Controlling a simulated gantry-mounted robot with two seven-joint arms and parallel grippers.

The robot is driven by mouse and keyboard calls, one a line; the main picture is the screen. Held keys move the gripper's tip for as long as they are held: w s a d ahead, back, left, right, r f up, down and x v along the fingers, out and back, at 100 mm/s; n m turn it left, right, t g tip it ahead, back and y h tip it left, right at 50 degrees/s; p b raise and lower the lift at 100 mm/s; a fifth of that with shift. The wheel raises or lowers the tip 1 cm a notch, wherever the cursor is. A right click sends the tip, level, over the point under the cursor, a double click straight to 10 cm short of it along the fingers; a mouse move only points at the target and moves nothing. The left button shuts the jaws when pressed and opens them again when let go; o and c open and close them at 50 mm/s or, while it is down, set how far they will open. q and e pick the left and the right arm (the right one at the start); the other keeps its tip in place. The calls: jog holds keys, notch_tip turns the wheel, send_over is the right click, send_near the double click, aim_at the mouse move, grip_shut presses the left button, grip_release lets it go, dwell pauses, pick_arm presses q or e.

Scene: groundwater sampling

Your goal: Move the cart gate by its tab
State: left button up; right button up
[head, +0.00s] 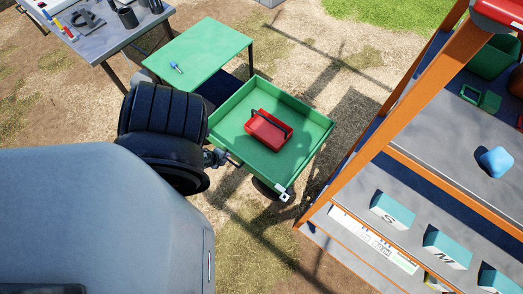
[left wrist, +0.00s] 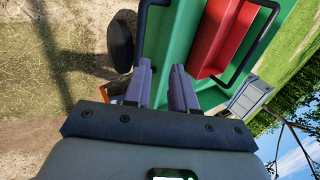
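The green cart (head: 225,122) stands in the middle of the head view, a shallow open-topped box. Its near wall, facing my left arm, is partly hidden by the gripper. A small white piece with a dark spot (head: 284,196) sits at the cart's near right corner; I cannot tell if it is the gate tab. My left gripper (head: 228,161) is at the cart's near left side. In the left wrist view its two fingers (left wrist: 161,84) are apart, with the green cart (left wrist: 168,40) just beyond them. I cannot tell whether they touch it. My right gripper is not in view.
A red caddy (head: 266,131) with a dark handle lies in the cart. A green table (head: 205,48) with a small blue item stands behind it. An orange-framed shelf (head: 352,158) with boxes stands close at the right. Bare ground is open below the cart.

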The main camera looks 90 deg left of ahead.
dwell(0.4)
pick_arm(q)
jog(key=p+v, duration=0.5)
jog(key=v, duration=0.5)
jog(key=shift+r+p, duration=0.35)
jog(key=shift+s+d, duration=0.1)
jog(key=shift+d, duration=0.1)
